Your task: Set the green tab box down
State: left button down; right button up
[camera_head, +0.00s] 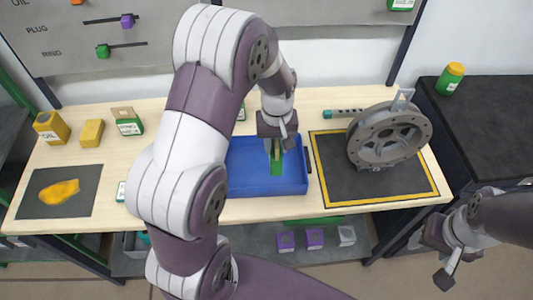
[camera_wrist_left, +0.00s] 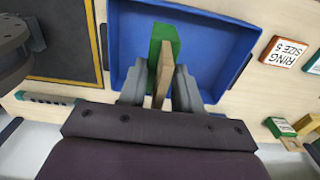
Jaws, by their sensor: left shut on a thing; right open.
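My left gripper (camera_head: 277,143) points down over the blue tray (camera_head: 240,180) and is shut on the tan tab of a green tab box (camera_head: 276,168). In the left wrist view the green box (camera_wrist_left: 164,38) and its tab (camera_wrist_left: 164,72) show between the fingers (camera_wrist_left: 160,88), within the outline of the tray (camera_wrist_left: 228,50). I cannot tell whether the box touches the tray floor. Another green box with a tan tab (camera_head: 127,122) stands at the back left of the table. My right gripper (camera_head: 446,258) is open and empty at the lower right, off the table.
A grey round housing (camera_head: 385,136) stands on the yellow-edged black mat (camera_head: 335,180), right of the tray.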

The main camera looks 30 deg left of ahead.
pick_arm(q)
jog(key=w+a+f+p, duration=0.1)
jog(key=a+f+p, duration=0.1)
jog(key=a+f, duration=0.3)
notch_tip(320, 180, down, 2)
jog(key=shift+w+a+f, duration=0.1)
jog(key=shift+w+a, duration=0.05)
jog(key=shift+f, duration=0.1)
jog(key=c, duration=0.8)
grip_release()
